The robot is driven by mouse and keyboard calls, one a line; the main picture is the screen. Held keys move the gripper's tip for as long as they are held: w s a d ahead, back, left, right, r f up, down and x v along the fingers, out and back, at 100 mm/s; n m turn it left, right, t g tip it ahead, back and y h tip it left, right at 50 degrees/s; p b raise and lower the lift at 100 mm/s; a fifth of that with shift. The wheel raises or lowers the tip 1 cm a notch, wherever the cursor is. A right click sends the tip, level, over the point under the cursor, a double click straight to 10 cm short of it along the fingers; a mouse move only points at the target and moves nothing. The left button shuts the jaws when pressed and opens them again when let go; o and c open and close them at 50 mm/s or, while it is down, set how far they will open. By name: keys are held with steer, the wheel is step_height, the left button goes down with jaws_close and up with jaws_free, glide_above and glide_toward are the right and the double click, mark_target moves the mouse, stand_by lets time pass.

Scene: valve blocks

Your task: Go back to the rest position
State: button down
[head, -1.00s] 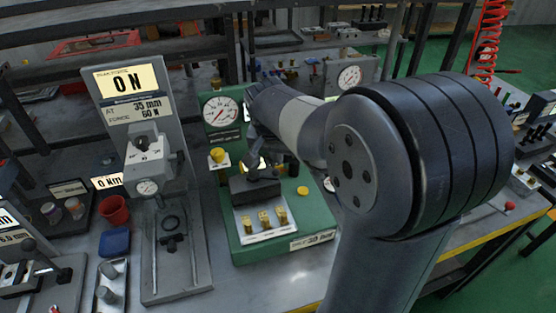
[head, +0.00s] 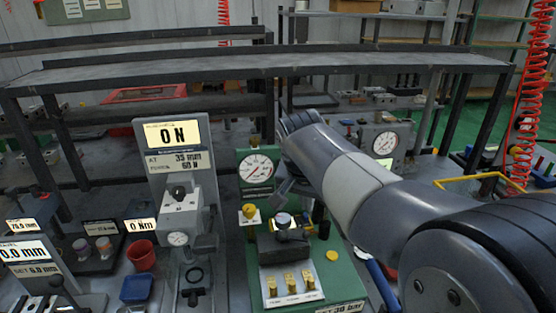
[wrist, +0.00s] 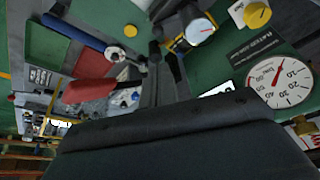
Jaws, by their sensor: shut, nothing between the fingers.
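My gripper (head: 287,190) hangs from the wrist above and behind the black block (head: 268,247) of the green test stand (head: 240,272). Its dark fingers (wrist: 165,62) are together and empty in the wrist view. A silver round-topped piece (head: 283,220) sits on the black block, below my gripper and apart from it. The stand's dial gauge (head: 256,170) is behind, left of my wrist, and it also shows in the wrist view (wrist: 279,83). My forearm crosses the right half of the head view.
A grey press with a 0 N display (head: 173,133) stands left of the green stand. A red cup (head: 141,255) and blue tray (head: 136,288) are further left. Brass fittings (head: 289,284) stand in front of the black block. Dark shelf frames (head: 200,70) run behind.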

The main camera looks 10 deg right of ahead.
glide_above(308, 232)
step_height(308, 232, down, 7)
steer(key=shift+f, duration=0.1)
steer(key=shift+w+f, duration=0.25)
steer(key=w+n, duration=0.1)
steer(key=w+f+n+y+p, duration=0.1)
steer(key=n, duration=0.1)
steer(key=w+n, duration=0.1)
steer(key=n, duration=0.1)
steer(key=shift+w+a+f+y+p, duration=0.1)
steer(key=shift+a+f+y+p, duration=0.05)
steer(key=shift+a+y+p, duration=0.25)
steer(key=w+n, duration=0.1)
steer(key=w+n+y, duration=0.1)
steer(key=w, duration=0.1)
steer(key=w+f+n+p, duration=0.1)
steer(key=n, duration=0.1)
steer(key=shift+w+a, duration=0.25)
steer(key=shift+w, duration=0.1)
steer(key=shift+r, duration=0.1)
